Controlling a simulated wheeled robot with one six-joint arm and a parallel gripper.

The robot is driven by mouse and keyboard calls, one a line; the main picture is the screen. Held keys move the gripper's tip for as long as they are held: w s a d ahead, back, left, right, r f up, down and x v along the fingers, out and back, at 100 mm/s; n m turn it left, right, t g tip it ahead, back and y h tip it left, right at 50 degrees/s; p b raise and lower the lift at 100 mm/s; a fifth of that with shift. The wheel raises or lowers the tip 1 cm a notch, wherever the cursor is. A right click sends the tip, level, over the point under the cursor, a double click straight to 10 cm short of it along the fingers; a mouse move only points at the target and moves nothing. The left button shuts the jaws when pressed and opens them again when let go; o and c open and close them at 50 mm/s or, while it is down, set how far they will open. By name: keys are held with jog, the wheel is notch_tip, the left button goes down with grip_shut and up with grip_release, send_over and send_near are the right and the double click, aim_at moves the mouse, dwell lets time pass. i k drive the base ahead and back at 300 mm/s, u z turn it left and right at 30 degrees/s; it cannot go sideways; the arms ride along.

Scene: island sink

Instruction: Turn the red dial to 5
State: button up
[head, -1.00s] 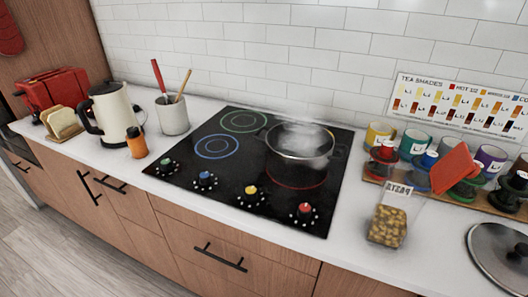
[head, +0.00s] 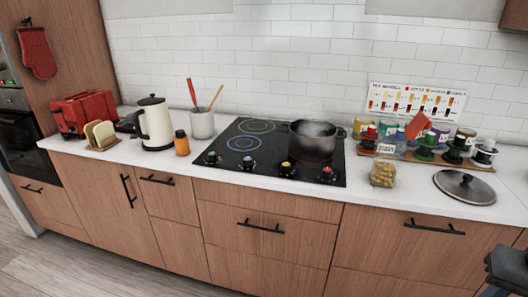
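The red dial (head: 327,173) is at the front right corner of the black cooktop (head: 222,136). It is the rightmost in a row with a yellow dial (head: 286,168), a blue dial (head: 248,163) and a green dial (head: 211,157). Its markings are too small to read. A dark pot (head: 312,141) with steam over it stands on the red-ringed burner behind the red dial. A dark part of my arm (head: 508,268) shows at the lower right edge, far from the dial. My gripper's fingers cannot be made out.
A pasta jar (head: 383,174) and a pot lid (head: 465,187) lie on the counter right of the cooktop. The floor in front shows at the lower left.

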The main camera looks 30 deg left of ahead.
aim_at(327, 173)
jog(key=u, duration=0.5)
jog(key=i, duration=0.8)
jog(key=u, duration=0.95)
jog(key=i, duration=0.35)
jog(key=u, duration=1.5)
jog(key=k, duration=0.5)
jog(key=z, duration=1.35)
